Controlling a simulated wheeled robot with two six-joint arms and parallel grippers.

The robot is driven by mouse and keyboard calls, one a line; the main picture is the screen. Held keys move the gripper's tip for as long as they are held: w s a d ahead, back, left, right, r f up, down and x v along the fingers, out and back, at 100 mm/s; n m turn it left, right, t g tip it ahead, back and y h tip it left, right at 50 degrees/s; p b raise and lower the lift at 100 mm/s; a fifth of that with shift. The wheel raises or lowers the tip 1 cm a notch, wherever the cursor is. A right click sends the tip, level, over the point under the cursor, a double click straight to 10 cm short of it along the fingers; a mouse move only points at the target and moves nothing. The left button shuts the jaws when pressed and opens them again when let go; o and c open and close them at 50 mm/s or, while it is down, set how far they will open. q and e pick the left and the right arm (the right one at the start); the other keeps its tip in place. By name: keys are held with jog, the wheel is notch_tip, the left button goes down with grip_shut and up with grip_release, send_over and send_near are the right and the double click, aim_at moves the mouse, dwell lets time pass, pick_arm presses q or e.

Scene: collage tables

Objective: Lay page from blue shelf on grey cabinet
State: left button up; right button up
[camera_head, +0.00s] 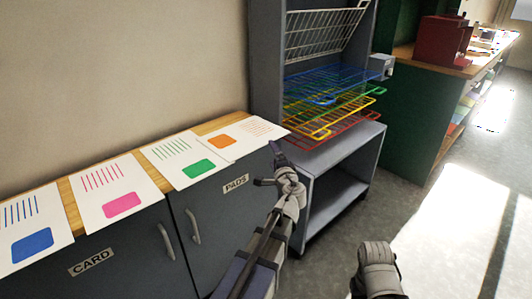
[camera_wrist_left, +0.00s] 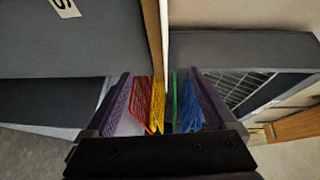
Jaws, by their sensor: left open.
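The blue wire shelf (camera_head: 335,82) is bare in the rack. The grey cabinet (camera_head: 225,225) has a wooden top with several printed pages laid along it. The page with an orange block (camera_head: 245,136) lies at its right end, its right corner past the top's edge. My left gripper (camera_head: 278,155) is just off that end, near this corner. In the left wrist view its purple fingers (camera_wrist_left: 163,105) are apart, with nothing gripped. The cabinet's wooden edge and a thin pale line, perhaps the page edge-on, show beyond them. My right gripper is not visible.
Yellow (camera_head: 325,112) and red (camera_head: 335,138) wire shelves sit below the blue one, and a raised white rack (camera_head: 325,30) above. Pages with green (camera_head: 198,168), pink (camera_head: 122,204) and blue (camera_head: 32,245) blocks fill the cabinet top. Floor at right is open.

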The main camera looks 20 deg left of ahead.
pick_arm(q)
jog(key=shift+d+r, duration=0.1)
jog(key=shift+d, duration=0.1)
jog(key=d+r+p, duration=0.1)
jog(key=r+p, duration=0.2)
jog(key=s+d+r+p, duration=0.1)
jog(key=r+p, duration=0.1)
jog(key=shift+d, duration=0.35)
dwell(1.5)
